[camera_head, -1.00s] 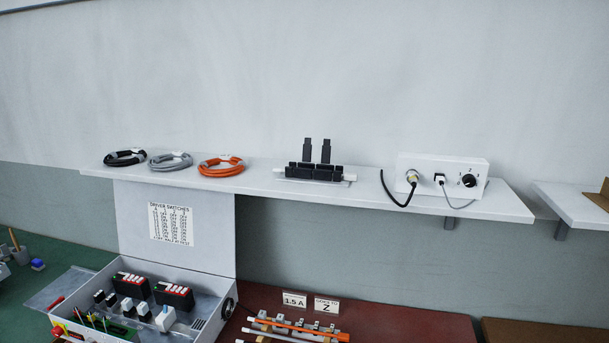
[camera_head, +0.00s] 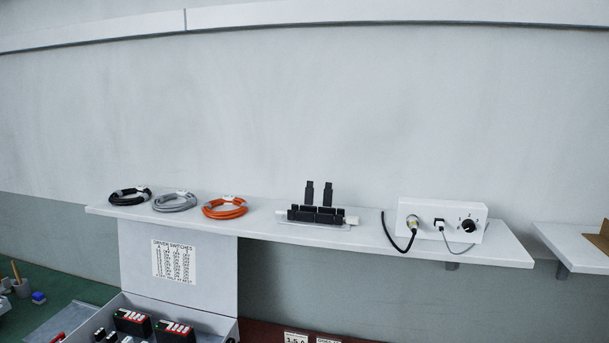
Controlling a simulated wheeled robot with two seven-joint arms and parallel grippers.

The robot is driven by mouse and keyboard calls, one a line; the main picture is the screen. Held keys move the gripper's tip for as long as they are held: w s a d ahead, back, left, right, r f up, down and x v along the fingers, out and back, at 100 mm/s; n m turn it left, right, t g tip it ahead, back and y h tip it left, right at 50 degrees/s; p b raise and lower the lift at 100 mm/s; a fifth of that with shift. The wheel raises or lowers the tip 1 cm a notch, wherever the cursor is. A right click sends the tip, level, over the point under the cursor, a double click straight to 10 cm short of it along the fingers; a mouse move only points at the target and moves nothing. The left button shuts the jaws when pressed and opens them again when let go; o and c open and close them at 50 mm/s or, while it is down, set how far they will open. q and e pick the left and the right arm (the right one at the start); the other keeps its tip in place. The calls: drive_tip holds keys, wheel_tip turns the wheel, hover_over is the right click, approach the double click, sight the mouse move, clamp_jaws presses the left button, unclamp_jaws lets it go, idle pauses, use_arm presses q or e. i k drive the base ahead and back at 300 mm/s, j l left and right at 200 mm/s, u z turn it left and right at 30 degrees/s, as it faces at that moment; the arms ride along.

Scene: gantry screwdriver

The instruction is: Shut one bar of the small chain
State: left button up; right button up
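The small chain (camera_head: 317,214) is a short black row of links on a pale base, in the middle of the wall shelf. Two black bars, a left one (camera_head: 309,194) and a right one (camera_head: 328,194), stand upright from it, side by side and apart. A white rod end shows at the chain's right side. Neither of my grippers is in view, and nothing touches the chain.
On the shelf (camera_head: 280,232) lie black (camera_head: 129,196), grey (camera_head: 174,202) and orange (camera_head: 225,208) cable coils at left. A white control box (camera_head: 442,220) with cables and a knob stands at right. An open grey enclosure (camera_head: 215,305) is below left. A second shelf (camera_head: 575,250) is far right.

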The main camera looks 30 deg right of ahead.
sight(310, 192)
drive_tip(key=z, duration=1.7)
drive_tip(key=j, duration=1.05)
drive_tip(key=i+j, duration=0.1)
drive_tip(key=j, duration=0.95)
